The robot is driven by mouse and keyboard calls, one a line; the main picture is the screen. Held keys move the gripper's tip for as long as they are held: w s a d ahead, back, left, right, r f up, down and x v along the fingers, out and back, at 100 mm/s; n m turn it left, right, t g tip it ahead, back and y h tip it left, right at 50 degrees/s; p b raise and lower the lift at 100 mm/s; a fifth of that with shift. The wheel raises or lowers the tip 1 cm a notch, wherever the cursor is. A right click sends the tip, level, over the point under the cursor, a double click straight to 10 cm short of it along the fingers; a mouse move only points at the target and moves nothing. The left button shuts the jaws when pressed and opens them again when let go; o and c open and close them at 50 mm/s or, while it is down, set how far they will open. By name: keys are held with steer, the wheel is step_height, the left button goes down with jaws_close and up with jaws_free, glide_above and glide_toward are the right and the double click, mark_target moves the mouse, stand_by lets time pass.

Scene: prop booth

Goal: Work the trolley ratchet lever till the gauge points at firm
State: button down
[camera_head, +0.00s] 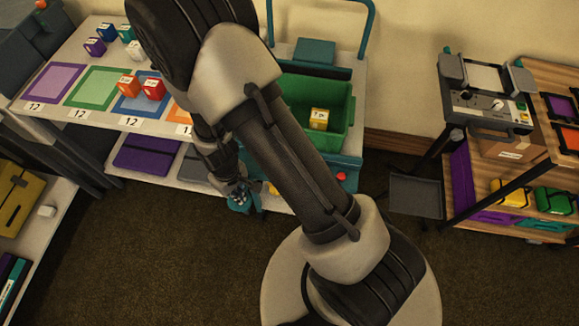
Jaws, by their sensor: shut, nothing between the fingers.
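The trolley (352,160) has a teal frame and a tall handle and stands behind my arm. It carries a green bin (345,105). My gripper (243,197) points down at the front edge of the pale shelving, by the trolley's left front side. It is shut and small in this view. A teal part shows right at the fingertips; I cannot tell whether it is the ratchet lever or whether I touch it. A small yellow piece (273,188) and a red knob (341,176) show on the trolley's front. My arm hides much of this front, and I cannot make out the gauge.
A yellow block (319,119) lies in the bin. A table with coloured mats (96,88) and several small blocks stands at left. A grey device (490,105) stands on the wooden shelf at right. The brown carpet in front is largely clear.

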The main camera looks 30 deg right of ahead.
steer(key=shift+f, duration=0.1)
steer(key=shift+f+b, duration=2.35)
steer(key=shift+f, duration=0.4)
step_height(320, 180, up, 9)
steer(key=p, duration=0.7)
steer(key=shift+r, duration=0.15)
step_height(320, 180, down, 4)
steer(key=m+b, duration=0.4)
steer(key=m, duration=0.2)
steer(key=shift+r, duration=0.15)
stand_by(1.4)
